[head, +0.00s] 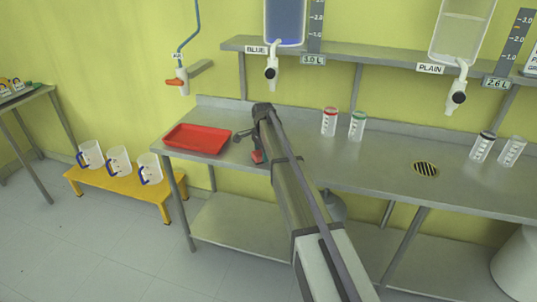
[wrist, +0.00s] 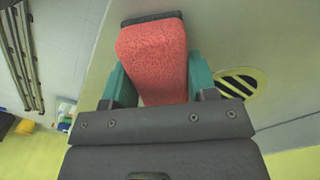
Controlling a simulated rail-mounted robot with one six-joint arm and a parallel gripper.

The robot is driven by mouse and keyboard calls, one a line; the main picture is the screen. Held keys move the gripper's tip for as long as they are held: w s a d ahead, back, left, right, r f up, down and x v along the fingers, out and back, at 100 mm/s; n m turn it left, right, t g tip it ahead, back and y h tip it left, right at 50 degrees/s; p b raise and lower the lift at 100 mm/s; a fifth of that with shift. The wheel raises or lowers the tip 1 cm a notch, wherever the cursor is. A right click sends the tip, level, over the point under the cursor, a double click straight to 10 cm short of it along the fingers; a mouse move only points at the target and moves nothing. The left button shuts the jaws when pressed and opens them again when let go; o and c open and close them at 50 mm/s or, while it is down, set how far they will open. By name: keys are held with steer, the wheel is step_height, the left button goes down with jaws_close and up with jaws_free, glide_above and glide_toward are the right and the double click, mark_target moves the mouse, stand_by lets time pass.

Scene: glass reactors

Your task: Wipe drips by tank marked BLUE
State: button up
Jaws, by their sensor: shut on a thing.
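The tank marked BLUE (head: 285,22) hangs on the wall at the top centre of the head view, holding blue liquid. Its label BLUE (head: 256,50) sits on the shelf edge beside the tap (head: 271,70). My gripper (head: 256,148) is over the steel bench (head: 390,160), below and slightly left of that tap. In the wrist view my gripper (wrist: 155,85) is shut on a red sponge (wrist: 152,50) between its teal fingers. The sponge (head: 257,157) shows small in the head view, low at the bench top; contact cannot be told. No drips can be made out; my arm hides part of the bench.
A red tray (head: 197,139) lies left of my gripper. Red-lidded (head: 329,122) and green-lidded (head: 357,126) containers stand right of my arm. The PLAIN tank (head: 462,30), a drain (head: 425,169) and two more containers are further right. Jugs (head: 119,161) stand on a yellow stool.

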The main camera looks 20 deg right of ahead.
mark_target(250, 157)
steer(key=shift+w+a, duration=0.5)
steer(key=shift+a, duration=0.3)
steer(key=shift+w+a, duration=0.45)
steer(key=shift+a, duration=0.3)
steer(key=shift+w+a, duration=0.5)
steer(key=shift+a, duration=0.3)
step_height(250, 157, up, 6)
steer(key=p, duration=0.6)
steer(key=shift+d, duration=0.1)
step_height(250, 157, up, 3)
steer(key=p, duration=0.3)
